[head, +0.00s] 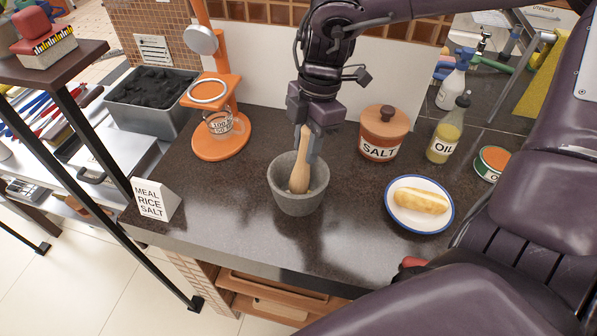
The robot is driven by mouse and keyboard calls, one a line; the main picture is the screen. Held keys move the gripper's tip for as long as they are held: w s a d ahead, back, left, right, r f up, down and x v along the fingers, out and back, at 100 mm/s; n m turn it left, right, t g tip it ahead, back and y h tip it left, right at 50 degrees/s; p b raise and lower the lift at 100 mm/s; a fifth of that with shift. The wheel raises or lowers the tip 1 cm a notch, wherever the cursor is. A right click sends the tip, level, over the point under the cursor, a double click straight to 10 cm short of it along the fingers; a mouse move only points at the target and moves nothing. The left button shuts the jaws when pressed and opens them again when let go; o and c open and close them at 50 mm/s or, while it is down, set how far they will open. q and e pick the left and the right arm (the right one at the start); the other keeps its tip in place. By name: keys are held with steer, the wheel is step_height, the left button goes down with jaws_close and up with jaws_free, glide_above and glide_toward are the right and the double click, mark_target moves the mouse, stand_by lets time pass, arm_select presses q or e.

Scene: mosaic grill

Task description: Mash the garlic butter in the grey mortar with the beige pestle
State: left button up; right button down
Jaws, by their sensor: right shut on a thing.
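The grey mortar (298,202) stands upright on the dark counter, in the middle of the head view. The beige pestle (300,175) is upright with a slight tilt, its thick lower end inside the mortar. My right gripper (311,136) is above the mortar and shut on the upper part of the pestle. A little pale yellowish matter shows at the bottom of the mortar beside the pestle; the garlic butter is otherwise hidden by the pestle and the mortar's wall. My left gripper is not in view.
A lidded salt pot (383,137), an oil bottle (446,132) and a plate (392,213) with a bread roll stand to the right. An orange stand (222,148) with a glass cup and a label card (157,200) are to the left. The counter around the mortar is clear.

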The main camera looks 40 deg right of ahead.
steer(key=shift+f, duration=0.1)
steer(key=shift+r+p, duration=1)
steer(key=shift+r, duration=0.3)
steer(key=shift+f, duration=0.2)
steer(key=shift+f+b, duration=1.25)
steer(key=shift+b, duration=0.05)
steer(key=shift+r+p, duration=1.05)
steer(key=shift+r, duration=0.4)
steer(key=shift+f, duration=0.1)
